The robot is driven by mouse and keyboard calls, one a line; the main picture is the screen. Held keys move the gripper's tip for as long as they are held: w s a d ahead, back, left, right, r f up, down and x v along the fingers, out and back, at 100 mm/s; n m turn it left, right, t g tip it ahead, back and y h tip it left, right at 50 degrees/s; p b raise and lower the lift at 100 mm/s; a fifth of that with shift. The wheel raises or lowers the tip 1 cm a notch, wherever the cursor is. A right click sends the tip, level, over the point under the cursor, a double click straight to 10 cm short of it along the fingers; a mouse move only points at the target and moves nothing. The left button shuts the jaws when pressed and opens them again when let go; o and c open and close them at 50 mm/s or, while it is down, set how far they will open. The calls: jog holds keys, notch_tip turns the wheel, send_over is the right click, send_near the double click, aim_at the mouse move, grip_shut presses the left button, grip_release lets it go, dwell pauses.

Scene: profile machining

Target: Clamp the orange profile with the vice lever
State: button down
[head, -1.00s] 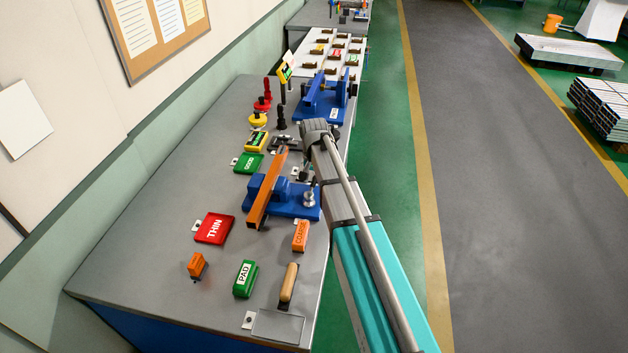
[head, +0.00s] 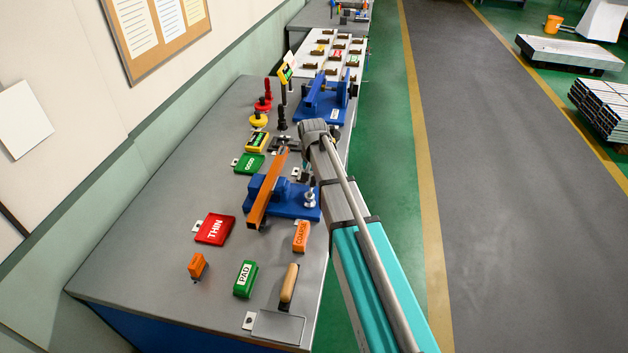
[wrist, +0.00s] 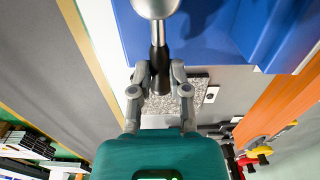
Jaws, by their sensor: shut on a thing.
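The orange profile (head: 267,192) lies across the blue vice (head: 294,202) on the bench. In the wrist view the orange profile (wrist: 278,106) runs along the right side, and the blue vice (wrist: 225,30) fills the upper right. The vice lever (wrist: 159,55) has a silver round part at the top and a dark grip. My gripper (wrist: 160,78) is shut on the dark grip, with one finger on each side. In the head view the lever's silver part (head: 310,198) stands at the vice's right end. My fingers are small and partly hidden there.
Near the vice lie a red THIN block (head: 215,229), a green PAD block (head: 245,279), an orange COARSE block (head: 301,237) and a wooden-handled tool (head: 289,283). A second blue fixture (head: 322,103) stands farther back.

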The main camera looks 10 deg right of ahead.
jog(key=c, duration=0.6)
grip_release()
